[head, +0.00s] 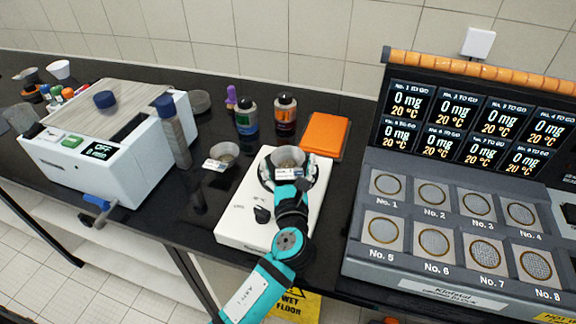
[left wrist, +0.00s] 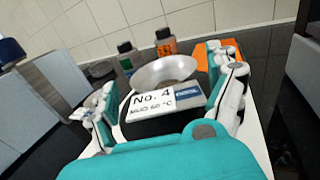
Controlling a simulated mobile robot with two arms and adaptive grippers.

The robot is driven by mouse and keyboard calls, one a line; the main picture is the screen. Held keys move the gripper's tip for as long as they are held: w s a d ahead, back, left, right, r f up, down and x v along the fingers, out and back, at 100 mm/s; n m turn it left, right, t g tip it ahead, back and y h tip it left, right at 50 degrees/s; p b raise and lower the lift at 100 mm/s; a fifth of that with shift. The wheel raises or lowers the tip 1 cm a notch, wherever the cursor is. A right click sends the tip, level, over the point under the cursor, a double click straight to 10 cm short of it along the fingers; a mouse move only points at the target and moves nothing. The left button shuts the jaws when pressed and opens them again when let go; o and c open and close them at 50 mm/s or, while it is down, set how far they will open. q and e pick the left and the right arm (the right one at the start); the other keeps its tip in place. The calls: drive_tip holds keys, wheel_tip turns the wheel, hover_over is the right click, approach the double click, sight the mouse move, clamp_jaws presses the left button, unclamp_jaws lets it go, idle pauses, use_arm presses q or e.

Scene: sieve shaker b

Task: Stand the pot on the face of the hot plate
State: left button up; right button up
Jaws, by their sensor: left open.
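The pot (head: 288,158) is a small grey metal bowl with a tag. In the left wrist view the pot (left wrist: 165,70) stands upright and its tag reads "No. 4". It appears to rest on the dark face at the far end of the white hot plate (head: 238,222); its underside is hidden. My left gripper (head: 289,171) is open, with one finger on each side of the pot. In the left wrist view small gaps seem to show between the fingers and the pot, though contact low down cannot be told. My right gripper is not in view.
A second tagged bowl (head: 224,153) stands left of the hot plate. A white machine (head: 90,150) stands left, and a large grey console (head: 460,210) with numbered sieves stands right.

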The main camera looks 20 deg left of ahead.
use_arm(q)
drive_tip(key=b+v, duration=0.1)
drive_tip(key=v, duration=1)
drive_tip(key=shift+b, duration=0.35)
drive_tip(key=shift+s+d, duration=0.1)
drive_tip(key=shift+s, duration=0.35)
